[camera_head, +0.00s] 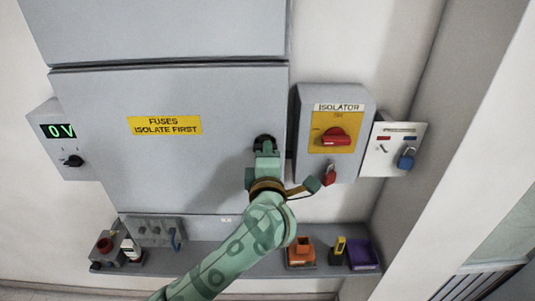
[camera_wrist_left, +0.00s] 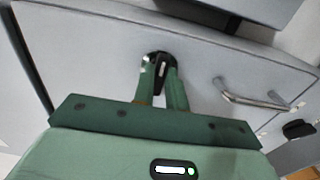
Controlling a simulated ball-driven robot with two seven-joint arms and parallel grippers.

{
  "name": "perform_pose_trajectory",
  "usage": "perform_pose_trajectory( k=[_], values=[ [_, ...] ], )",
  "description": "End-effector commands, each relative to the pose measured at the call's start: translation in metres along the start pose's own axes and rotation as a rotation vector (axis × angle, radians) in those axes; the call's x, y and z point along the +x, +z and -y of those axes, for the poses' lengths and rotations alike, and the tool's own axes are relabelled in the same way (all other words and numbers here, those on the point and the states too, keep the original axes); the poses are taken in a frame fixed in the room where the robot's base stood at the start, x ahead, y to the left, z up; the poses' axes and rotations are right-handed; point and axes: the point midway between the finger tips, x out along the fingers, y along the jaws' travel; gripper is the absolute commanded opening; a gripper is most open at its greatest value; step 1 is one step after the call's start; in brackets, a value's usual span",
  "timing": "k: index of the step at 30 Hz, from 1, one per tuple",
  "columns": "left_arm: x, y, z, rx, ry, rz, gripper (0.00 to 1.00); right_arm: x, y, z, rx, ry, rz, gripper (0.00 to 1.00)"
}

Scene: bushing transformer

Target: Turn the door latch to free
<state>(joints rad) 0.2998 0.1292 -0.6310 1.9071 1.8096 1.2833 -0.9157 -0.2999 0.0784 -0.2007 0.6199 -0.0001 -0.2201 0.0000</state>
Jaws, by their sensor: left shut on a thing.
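The door latch (camera_wrist_left: 159,60) is a small black round knob with a raised grip on the grey cabinet door (camera_head: 200,165). In the head view the latch (camera_head: 264,138) shows near the door's right edge, partly hidden by my gripper. My left gripper (camera_head: 265,149) reaches up to it from below. In the left wrist view the two green fingers of the left gripper (camera_wrist_left: 163,75) are on either side of the latch's grip, shut on it. The door looks closed. My right gripper is in neither view.
A grey isolator box (camera_head: 333,163) with a red handle (camera_head: 336,137) and red padlock (camera_head: 329,174) is right of the door. A panel with a blue padlock (camera_head: 406,158) is further right. A metal door handle (camera_wrist_left: 250,98) is near the latch. A shelf (camera_head: 225,262) below holds several items.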

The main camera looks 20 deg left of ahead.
Motion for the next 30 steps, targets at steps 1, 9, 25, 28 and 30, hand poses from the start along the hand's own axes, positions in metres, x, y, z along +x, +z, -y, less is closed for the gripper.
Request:
perform_pose_trajectory(
  k=[1, 9, 25, 28, 30],
  values=[
    [-0.0001, 0.0002, 0.0007, 0.007, -0.002, 0.000, 0.00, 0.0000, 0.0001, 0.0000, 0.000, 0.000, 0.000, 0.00],
    [-0.0001, 0.0002, 0.0010, 0.018, -0.002, 0.000, 0.00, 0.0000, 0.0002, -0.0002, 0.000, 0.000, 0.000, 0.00],
    [-0.0001, 0.0001, 0.0006, 0.016, -0.001, 0.000, 0.35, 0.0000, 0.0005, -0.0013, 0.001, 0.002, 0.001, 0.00],
    [-0.0003, 0.0011, 0.0005, 0.016, -0.001, 0.000, 0.35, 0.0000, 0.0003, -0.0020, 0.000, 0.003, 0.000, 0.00],
    [-0.0007, 0.0031, 0.0006, 0.015, -0.002, -0.001, 0.35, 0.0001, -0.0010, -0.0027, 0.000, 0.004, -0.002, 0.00]
  ],
)
